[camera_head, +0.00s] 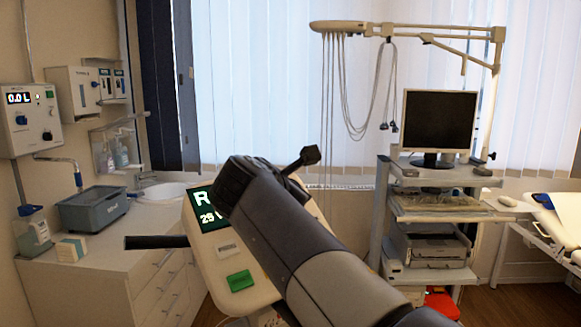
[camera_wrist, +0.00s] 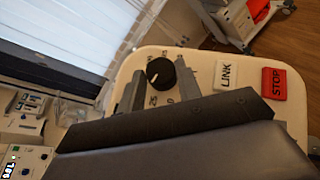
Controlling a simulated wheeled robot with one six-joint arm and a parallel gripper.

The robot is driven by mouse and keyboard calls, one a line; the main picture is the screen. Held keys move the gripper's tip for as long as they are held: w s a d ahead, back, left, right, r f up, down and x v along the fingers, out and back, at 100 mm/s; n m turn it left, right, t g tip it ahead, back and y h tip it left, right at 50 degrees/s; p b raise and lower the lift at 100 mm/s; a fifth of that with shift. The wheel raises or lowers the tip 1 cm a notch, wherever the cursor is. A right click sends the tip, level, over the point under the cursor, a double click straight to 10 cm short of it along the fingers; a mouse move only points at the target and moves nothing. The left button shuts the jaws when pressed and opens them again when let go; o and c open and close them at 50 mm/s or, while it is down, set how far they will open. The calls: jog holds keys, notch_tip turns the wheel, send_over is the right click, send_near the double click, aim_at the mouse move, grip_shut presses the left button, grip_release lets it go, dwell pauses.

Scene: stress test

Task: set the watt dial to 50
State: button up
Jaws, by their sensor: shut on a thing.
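The watt dial (camera_wrist: 160,72) is a round black knob on the cream console, in the upper middle of the wrist view. Printed marks ring it; a "25" shows below it, and other marks are partly covered or too small to read. My gripper (camera_wrist: 158,78) has one grey finger on each side of the knob and is shut on it. I cannot tell which mark the knob points to. In the head view, my arm covers the dial and the fingers. The console display (camera_head: 209,212) shows a large "R" and "29", partly hidden by my arm.
The console also carries a green button (camera_head: 240,281), a white LINK button (camera_wrist: 228,75) and a red STOP button (camera_wrist: 274,83). Black bars (camera_head: 157,242) stick out near it. A counter stands at the left, and a monitor cart (camera_head: 378,235) at the right.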

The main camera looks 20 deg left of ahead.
jog(key=m+p, duration=0.1)
jog(key=p, duration=0.1)
jog(key=m+g+h+p, duration=0.1)
jog(key=p, duration=0.1)
jog(key=r+m+h+p, duration=0.1)
jog(key=p, duration=0.2)
jog(key=shift+a+g, duration=0.25)
jog(key=shift+g, duration=0.15)
jog(key=m+p, duration=0.1)
jog(key=m+g+h+p, duration=0.1)
jog(key=shift+w+f+p, duration=0.15)
jog(key=shift+f+p, duration=0.05)
jog(key=shift+p, duration=0.15)
jog(key=shift+a+f+g+h+p, duration=0.1)
jog(key=shift+g+h+p, duration=0.2)
jog(key=o, duration=1)
jog(key=shift+m, duration=0.3)
jog(key=b+v, duration=0.1)
jog(key=v, duration=1)
jog(key=shift+w, duration=0.1)
